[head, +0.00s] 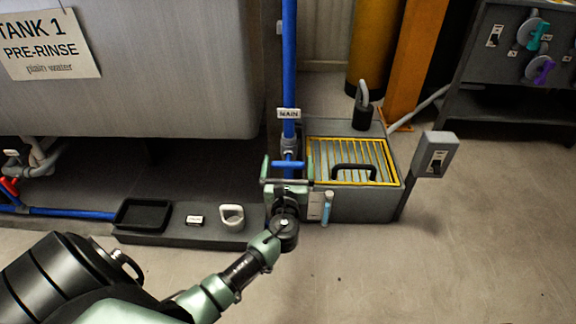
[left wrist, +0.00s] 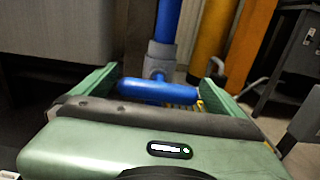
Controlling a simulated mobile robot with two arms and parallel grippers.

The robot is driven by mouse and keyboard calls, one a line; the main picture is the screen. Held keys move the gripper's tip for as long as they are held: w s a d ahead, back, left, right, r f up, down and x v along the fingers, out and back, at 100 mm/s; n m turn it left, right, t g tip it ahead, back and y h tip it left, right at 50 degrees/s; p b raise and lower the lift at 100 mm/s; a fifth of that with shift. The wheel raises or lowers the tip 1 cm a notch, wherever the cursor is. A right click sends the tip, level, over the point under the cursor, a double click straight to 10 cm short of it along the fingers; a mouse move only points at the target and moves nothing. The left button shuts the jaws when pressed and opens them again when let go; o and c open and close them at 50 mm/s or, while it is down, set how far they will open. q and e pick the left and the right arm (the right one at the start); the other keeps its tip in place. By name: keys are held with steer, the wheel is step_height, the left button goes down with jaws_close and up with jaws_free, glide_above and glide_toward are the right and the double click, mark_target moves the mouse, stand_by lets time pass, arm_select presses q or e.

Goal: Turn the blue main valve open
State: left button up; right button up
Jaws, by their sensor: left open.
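The blue main valve handle (head: 289,164) sits on the upright blue pipe (head: 289,70), below the MAIN label (head: 289,113). The handle lies crosswise to the pipe. My left gripper (head: 288,171) is at the valve, with one green finger on each side of the handle. The grey valve body (left wrist: 159,60) shows behind the handle. My right gripper is not in view.
A sump with a yellow-edged grate (head: 350,145) stands just right of the valve, with a switch box (head: 436,152) beside it. Tank 1 (head: 150,100) is at the left. A black tray (head: 143,214) and a white mug-like item (head: 231,215) sit on the low ledge.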

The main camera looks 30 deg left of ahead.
arm_select(q)
steer(key=shift+w+a, duration=0.15)
steer(key=shift+w, duration=0.1)
steer(key=c, duration=1.1)
